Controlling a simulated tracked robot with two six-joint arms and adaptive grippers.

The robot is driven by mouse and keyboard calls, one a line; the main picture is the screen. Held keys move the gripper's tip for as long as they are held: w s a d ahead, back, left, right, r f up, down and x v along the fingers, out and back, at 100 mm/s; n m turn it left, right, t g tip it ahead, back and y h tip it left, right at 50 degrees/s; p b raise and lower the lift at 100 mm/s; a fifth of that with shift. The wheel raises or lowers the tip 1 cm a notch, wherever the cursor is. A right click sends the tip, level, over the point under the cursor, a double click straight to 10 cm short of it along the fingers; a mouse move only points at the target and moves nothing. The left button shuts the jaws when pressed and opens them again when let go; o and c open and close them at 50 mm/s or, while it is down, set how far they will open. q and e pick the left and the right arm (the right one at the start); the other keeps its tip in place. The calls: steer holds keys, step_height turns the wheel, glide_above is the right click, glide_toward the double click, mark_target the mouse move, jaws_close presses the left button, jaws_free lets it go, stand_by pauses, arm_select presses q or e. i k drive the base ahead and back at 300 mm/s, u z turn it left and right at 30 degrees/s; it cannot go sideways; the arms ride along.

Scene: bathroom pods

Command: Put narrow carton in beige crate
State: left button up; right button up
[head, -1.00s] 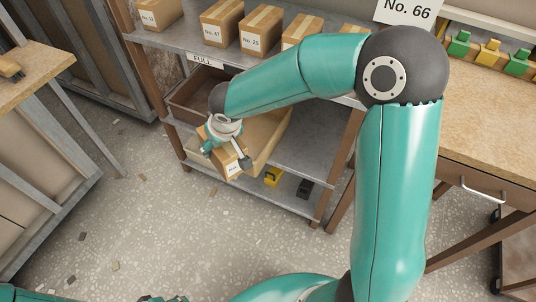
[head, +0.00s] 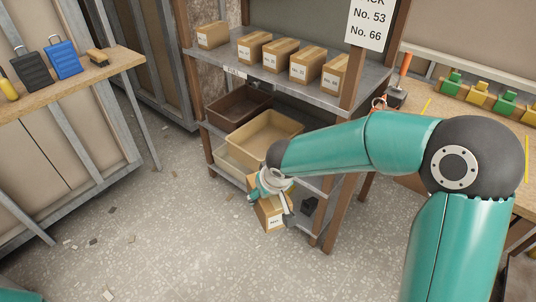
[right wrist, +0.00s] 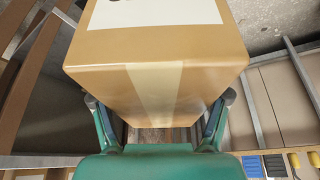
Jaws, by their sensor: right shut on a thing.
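My right gripper (head: 273,190) is shut on a narrow carton (head: 274,218), a brown box with a pale tape strip and a white label. The carton hangs in front of the shelf, clear of the floor. In the right wrist view the carton (right wrist: 160,75) fills the middle, with a finger on either side. The beige crate (head: 262,137) stands on the middle shelf, behind and above the carton in the head view. It looks empty, and my arm passes close to its right side. My left gripper is out of view.
A dark brown crate (head: 237,107) stands to the left of the beige one. Several labelled cartons (head: 280,54) line the top shelf (head: 355,84). A shelf post (head: 337,215) rises right of the held carton. The floor (head: 165,225) in front is open.

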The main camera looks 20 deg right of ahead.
mark_target(259, 152)
steer(key=u, duration=0.65)
steer(key=i, duration=2.4)
steer(key=z, duration=2.4)
steer(key=k, duration=0.35)
steer(key=u, duration=0.05)
